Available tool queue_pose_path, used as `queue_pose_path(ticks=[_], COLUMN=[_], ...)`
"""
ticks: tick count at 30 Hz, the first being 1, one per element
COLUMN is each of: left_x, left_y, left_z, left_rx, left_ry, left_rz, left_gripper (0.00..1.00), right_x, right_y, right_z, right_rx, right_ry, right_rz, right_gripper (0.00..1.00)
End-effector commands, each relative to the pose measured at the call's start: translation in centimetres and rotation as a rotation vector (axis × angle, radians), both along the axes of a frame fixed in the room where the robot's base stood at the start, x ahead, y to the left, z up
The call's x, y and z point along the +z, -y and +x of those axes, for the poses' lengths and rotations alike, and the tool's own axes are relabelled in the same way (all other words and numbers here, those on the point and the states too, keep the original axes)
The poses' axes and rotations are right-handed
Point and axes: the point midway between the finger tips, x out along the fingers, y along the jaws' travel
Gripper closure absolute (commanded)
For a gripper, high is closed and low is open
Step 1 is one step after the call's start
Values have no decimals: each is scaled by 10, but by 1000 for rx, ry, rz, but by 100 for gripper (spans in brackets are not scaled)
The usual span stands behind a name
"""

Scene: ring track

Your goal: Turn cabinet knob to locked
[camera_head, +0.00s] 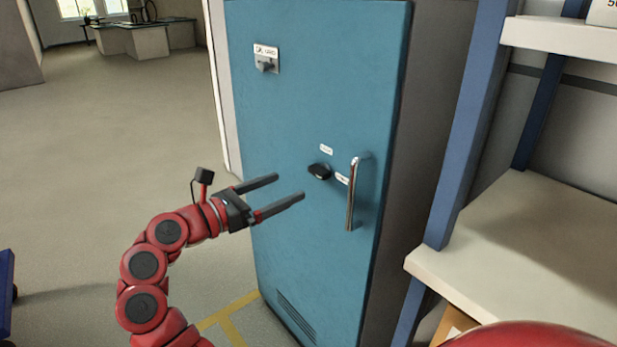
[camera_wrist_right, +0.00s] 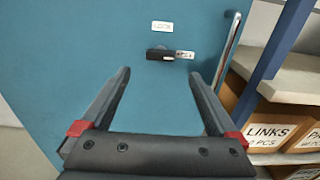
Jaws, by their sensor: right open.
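The blue cabinet (camera_head: 300,90) stands upright with its door shut. Its black knob (camera_head: 319,171) sits left of the metal handle (camera_head: 351,195); it also shows in the right wrist view (camera_wrist_right: 160,54). The knob lies horizontal, in line with a small white label (camera_wrist_right: 185,54) on its right that I cannot read clearly. A label reading LOCK (camera_wrist_right: 162,27) is above the knob. My right gripper (camera_head: 290,187) is open and empty, pointing at the door. It is short of the knob and apart from it. My left gripper is not in view.
A shelf rack with blue posts (camera_head: 470,120) and pale shelves (camera_head: 530,240) stands right of the cabinet. Cardboard boxes, one marked LINKS (camera_wrist_right: 268,130), sit on it. A small plate with a switch (camera_head: 266,60) is high on the door. Open floor (camera_head: 110,120) lies left.

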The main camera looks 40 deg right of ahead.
Motion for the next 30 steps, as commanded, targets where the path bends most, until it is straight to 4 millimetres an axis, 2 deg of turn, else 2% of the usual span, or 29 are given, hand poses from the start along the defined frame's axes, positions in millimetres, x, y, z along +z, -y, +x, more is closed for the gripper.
queue_pose_path(ticks=[3, 9, 15, 23, 26, 30], left_x=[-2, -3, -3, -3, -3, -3], left_y=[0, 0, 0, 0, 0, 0], left_z=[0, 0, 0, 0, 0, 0], left_rx=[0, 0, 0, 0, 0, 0], left_ry=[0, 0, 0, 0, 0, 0], left_rz=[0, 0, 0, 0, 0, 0], left_gripper=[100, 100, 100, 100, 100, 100], right_x=[-1, -1, 0, 0, 0, 0], right_y=[29, 63, 78, 79, 79, 79], right_z=[0, 4, 6, 6, 6, 6], right_rx=[-7, -4, -2, -1, -1, -1], right_ry=[4, 0, -2, -1, -1, -1], right_rz=[2, -1, -1, -1, -1, -1], right_gripper=[5, 5, 5, 5, 19, 45])
